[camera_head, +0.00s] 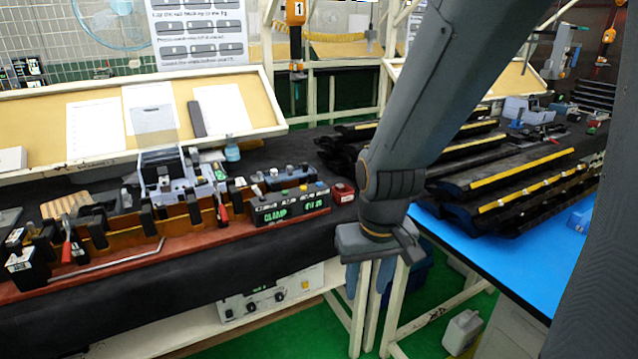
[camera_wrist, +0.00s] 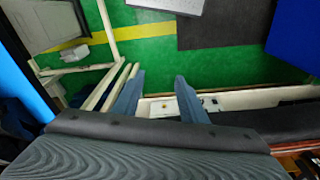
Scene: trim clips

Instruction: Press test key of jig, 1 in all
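The jig (camera_head: 150,240) lies along the dark bench at the left in the head view, an orange-brown rail with black blocks and red-handled clamps. At its right end stands a black control box (camera_head: 290,207) with green lettering reading CLAMP and several small coloured keys on top. Which key is the test key I cannot tell. My gripper (camera_head: 362,285) hangs pointing down to the right of the box, beyond the bench's end. Its two blue-grey fingers stand apart with nothing between them, as the wrist view (camera_wrist: 159,76) also shows. The wrist view does not show the keys.
A red box (camera_head: 343,192) sits just right of the control box. A blue-topped table (camera_head: 530,262) with long black trim parts (camera_head: 510,190) stands at the right. A sloping board (camera_head: 60,117) with papers rises behind the jig. Green floor lies below my gripper.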

